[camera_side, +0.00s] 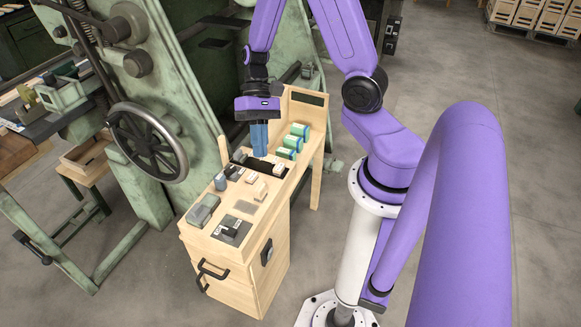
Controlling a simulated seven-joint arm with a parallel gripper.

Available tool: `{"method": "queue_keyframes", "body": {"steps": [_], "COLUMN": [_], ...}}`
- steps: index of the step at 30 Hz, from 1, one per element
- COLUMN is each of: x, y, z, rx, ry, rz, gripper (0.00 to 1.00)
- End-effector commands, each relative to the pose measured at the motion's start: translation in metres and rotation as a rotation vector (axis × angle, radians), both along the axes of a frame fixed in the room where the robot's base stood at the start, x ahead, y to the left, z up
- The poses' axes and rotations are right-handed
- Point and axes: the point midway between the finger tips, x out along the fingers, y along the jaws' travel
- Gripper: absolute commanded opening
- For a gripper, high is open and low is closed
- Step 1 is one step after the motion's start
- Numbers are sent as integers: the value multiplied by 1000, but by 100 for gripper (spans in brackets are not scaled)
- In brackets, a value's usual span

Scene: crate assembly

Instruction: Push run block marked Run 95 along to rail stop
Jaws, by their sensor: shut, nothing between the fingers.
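My gripper (260,153) points down over the wooden workbench top (233,250), its blue fingers together and empty. The fingertips are just above or at a dark strip (262,165) on the bench; I cannot tell if they touch anything. Several small pale blocks (260,190) sit in front of the gripper, and one pale block (279,169) lies to its right near the strip. No marking is readable at this size, so I cannot tell which block is Run 95. I cannot make out the rail stop for certain.
Several green, white and blue pieces (292,143) lie in a row at the bench's back right, below a raised wooden end panel (308,103). Grey-green and dark fixtures (231,230) occupy the front. A large green machine with a handwheel (148,143) stands close on the left.

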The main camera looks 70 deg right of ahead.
Motion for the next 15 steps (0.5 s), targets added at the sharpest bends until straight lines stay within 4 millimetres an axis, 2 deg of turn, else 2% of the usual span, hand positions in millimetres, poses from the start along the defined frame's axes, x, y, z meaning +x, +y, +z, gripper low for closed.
{"method": "queue_keyframes", "body": {"steps": [9,15], "x": [40,51], "y": [-58,-103], "z": [-39,-67], "rx": [113,180], "ry": [112,161], "rz": [-547,-891], "gripper": [0,0]}}
